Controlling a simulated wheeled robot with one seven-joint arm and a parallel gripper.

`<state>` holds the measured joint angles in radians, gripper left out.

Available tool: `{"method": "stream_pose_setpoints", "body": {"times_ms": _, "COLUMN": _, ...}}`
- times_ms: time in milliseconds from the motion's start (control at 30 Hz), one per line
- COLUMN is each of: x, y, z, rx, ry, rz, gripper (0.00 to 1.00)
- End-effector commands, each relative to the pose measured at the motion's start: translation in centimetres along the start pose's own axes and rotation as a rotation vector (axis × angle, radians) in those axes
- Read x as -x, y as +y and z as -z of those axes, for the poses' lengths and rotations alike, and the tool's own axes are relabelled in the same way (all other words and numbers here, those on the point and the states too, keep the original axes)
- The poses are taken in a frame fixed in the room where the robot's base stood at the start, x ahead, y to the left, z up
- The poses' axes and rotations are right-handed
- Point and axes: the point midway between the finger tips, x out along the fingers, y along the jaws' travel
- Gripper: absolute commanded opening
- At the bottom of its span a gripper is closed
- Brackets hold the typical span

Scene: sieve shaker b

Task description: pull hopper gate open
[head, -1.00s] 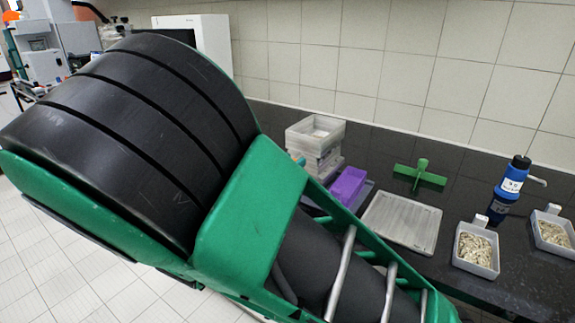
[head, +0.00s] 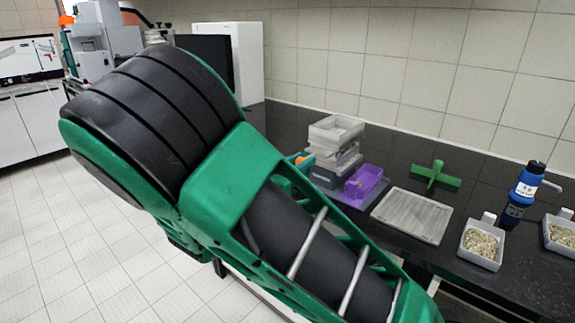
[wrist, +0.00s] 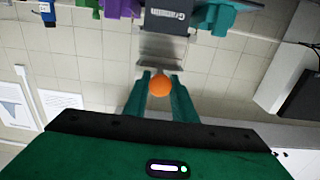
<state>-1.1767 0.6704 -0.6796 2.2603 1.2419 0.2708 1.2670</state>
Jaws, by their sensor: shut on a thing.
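In the wrist view, an orange ball knob (wrist: 160,87) sits between the two green fingers of my gripper (wrist: 160,82), which is shut on it. Beyond the knob is a flat grey metal plate (wrist: 163,52), which looks like the hopper gate. It reaches up to a dark box with white lettering (wrist: 168,20). In the head view, a bit of orange and a green fingertip show beside the stacked grey box (head: 336,128). The rest of my gripper is hidden behind my arm, and how far the gate stands out cannot be told.
A purple tray (head: 362,186) is beside the stack. A green cross-shaped piece (head: 435,176), a flat grey tray (head: 412,215), a blue bottle (head: 524,190) and scoops of grain (head: 482,247) stand on the black counter (head: 480,160). Tiled floor (head: 60,230) is clear at left.

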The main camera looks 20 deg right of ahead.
Motion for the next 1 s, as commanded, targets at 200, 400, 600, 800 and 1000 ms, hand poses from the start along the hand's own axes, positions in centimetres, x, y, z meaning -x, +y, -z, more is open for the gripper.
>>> {"method": "stream_pose_setpoints", "body": {"times_ms": 200, "x": 0.0, "y": 0.1, "z": 0.0, "rx": -0.002, "ry": 0.0, "rz": -0.001, "gripper": 0.0}}
{"method": "stream_pose_setpoints", "body": {"times_ms": 400, "x": 0.1, "y": 0.0, "z": -0.1, "rx": -0.001, "ry": -0.001, "rz": 0.001, "gripper": 0.0}}
{"method": "stream_pose_setpoints", "body": {"times_ms": 600, "x": -0.1, "y": 0.3, "z": 0.0, "rx": -0.001, "ry": -0.001, "rz": -0.005, "gripper": 0.42}}
{"method": "stream_pose_setpoints", "body": {"times_ms": 800, "x": -0.2, "y": 0.4, "z": 0.0, "rx": 0.0, "ry": 0.0, "rz": -0.009, "gripper": 0.42}}
{"method": "stream_pose_setpoints", "body": {"times_ms": 1000, "x": 1.6, "y": 0.3, "z": -0.1, "rx": 0.0, "ry": -0.001, "rz": -0.007, "gripper": 0.42}}
